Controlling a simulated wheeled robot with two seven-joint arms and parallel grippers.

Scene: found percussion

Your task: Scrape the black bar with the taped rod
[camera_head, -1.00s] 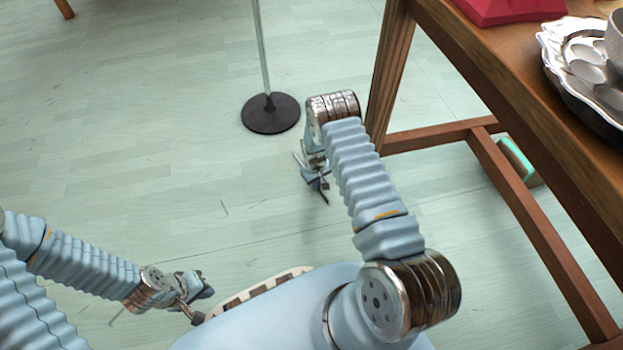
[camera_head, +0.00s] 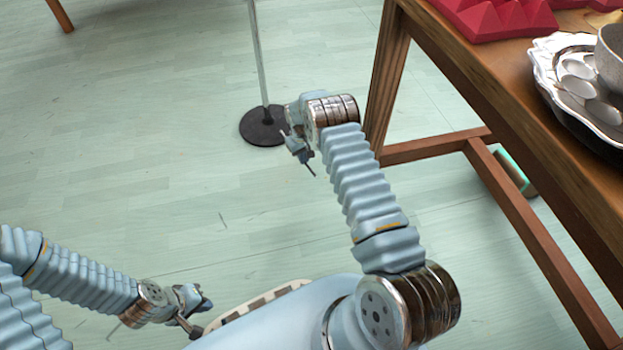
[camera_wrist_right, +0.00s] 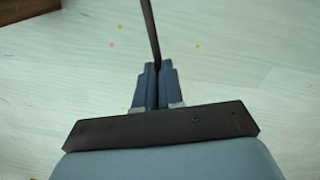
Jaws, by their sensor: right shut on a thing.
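My right gripper (camera_head: 304,155) hangs over the open floor, left of the table leg. In the right wrist view its two fingers (camera_wrist_right: 158,85) are shut on a thin dark rod (camera_wrist_right: 151,28), which points away from the gripper. Only a short dark length of the rod (camera_head: 311,170) shows in the head view, and I cannot make out tape on it. My left gripper (camera_head: 203,314) is low at the left, beside my base; I cannot tell whether its fingers are open or shut. I see no black bar that I can identify.
A thin metal stand with a round black base (camera_head: 252,129) rises behind my right gripper. The floor at left is clear.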

